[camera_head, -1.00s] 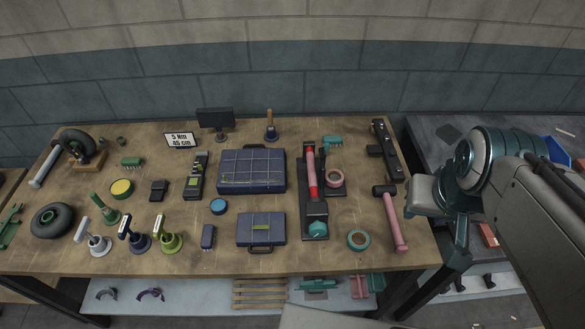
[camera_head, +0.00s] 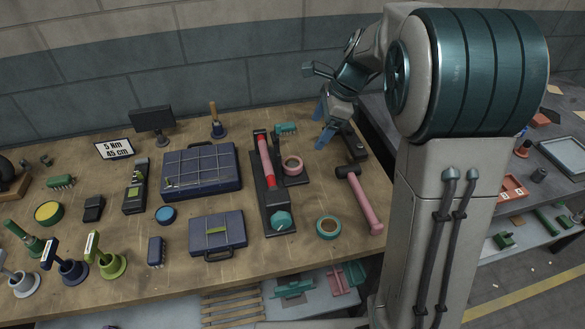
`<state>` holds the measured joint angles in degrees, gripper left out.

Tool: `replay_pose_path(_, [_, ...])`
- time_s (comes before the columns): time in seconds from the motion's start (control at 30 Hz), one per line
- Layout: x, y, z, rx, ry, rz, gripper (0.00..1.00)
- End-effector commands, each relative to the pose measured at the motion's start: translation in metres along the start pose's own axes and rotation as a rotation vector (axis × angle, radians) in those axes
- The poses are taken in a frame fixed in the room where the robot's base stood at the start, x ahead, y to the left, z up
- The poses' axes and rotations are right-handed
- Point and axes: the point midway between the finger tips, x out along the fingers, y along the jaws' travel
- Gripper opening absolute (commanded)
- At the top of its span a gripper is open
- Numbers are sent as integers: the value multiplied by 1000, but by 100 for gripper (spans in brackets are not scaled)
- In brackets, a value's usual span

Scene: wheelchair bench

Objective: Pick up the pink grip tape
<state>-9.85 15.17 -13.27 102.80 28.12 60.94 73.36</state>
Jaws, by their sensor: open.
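The pink grip tape (camera_head: 286,168) is a flat ring. It lies just right of a red-and-pink bar tool (camera_head: 266,158), on or against a dark flat plate (camera_head: 299,180). My gripper (camera_head: 322,123) is above the back right of the bench, behind and to the right of the tape. Its blue fingers are apart, pointing down and to the left, with nothing seen between them. The tape is not hidden by the arm.
A dark rail tool (camera_head: 353,147) is close to my gripper. Blue cases (camera_head: 203,168) are at left.

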Motion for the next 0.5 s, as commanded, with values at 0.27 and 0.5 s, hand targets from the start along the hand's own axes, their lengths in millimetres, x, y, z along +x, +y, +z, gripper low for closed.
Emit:
replay_pose_path(0.27, [42, -27, -5, 196, -23, 23, 78])
replay_pose_path(0.5, [85, -26, -4, 205, -22, 25, 78])
